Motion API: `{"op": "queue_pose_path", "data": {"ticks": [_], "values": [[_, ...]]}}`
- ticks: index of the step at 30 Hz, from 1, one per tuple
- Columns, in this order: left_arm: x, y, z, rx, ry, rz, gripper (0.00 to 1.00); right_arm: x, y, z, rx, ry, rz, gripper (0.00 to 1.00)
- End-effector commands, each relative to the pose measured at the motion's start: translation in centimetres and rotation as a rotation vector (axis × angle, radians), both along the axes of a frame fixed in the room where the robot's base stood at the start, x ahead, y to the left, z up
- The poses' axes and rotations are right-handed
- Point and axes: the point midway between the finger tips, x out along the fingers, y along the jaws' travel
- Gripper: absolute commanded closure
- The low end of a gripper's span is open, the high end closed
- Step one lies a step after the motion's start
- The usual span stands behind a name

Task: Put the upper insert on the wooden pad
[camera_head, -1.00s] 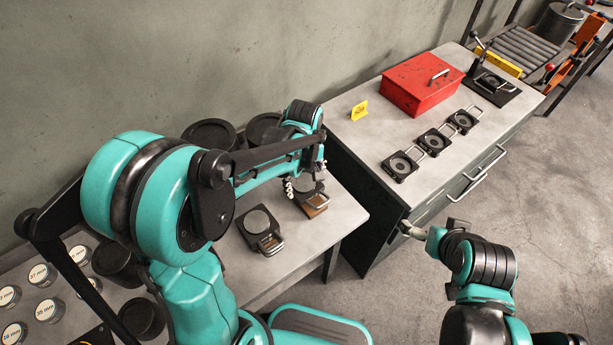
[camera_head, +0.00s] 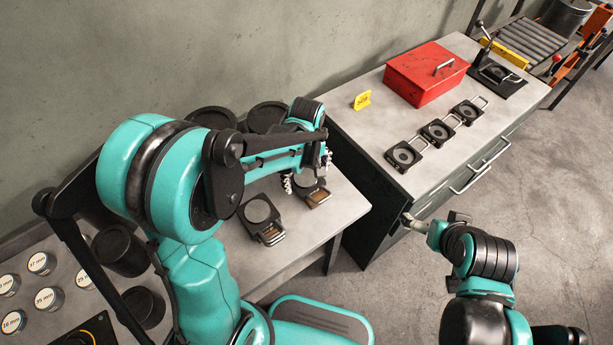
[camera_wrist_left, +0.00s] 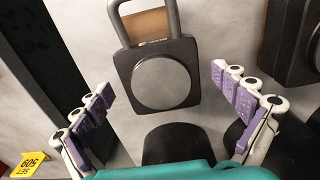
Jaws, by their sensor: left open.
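A black square insert with a round grey face (camera_head: 308,184) and a metal handle lies on the left table, below my left gripper (camera_head: 308,171). A brown wooden pad (camera_head: 318,198) shows under its handle. In the left wrist view the insert (camera_wrist_left: 160,78) is between and beyond the spread, purple-padded fingers (camera_wrist_left: 163,90), apart from them; the pad (camera_wrist_left: 147,26) shows within the handle. The left gripper is open and empty. A second similar insert (camera_head: 258,212) lies to the left, with brown showing at its handle. My right gripper (camera_head: 411,221) hangs beside the cabinet; its jaw state is unclear.
The cabinet (camera_head: 375,122) at right carries three more inserts (camera_head: 438,131), a red box (camera_head: 426,74) and a yellow sign (camera_head: 362,100). Dark round pots (camera_head: 268,117) stand behind my left gripper. The left table's front right part is clear.

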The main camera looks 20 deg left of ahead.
Motion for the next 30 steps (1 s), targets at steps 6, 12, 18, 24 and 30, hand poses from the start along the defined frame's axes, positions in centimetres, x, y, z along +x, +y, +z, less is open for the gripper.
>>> {"op": "queue_pose_path", "data": {"ticks": [6, 12, 18, 24, 30], "values": [[0.0, 0.0, 1.7, 0.000, 0.000, 0.000, 0.02, 0.0, 0.0, 0.8, 0.000, 0.000, 0.000, 0.00], [-0.1, 0.0, 6.1, -0.001, 0.001, 0.000, 0.02, 0.0, 0.0, 2.5, 0.000, 0.000, 0.000, 0.00], [0.0, 0.0, 10.1, 0.000, 0.001, -0.001, 0.02, 0.0, 0.0, 3.7, 0.000, 0.000, 0.000, 0.00], [-0.1, 0.0, 12.1, -0.001, -0.001, -0.004, 0.02, 0.0, 0.0, 4.2, 0.000, 0.000, 0.000, 0.00], [-2.1, 0.7, 13.9, -0.001, -0.088, -0.129, 0.02, 0.0, 0.0, 4.2, 0.000, 0.000, 0.000, 0.00]]}}
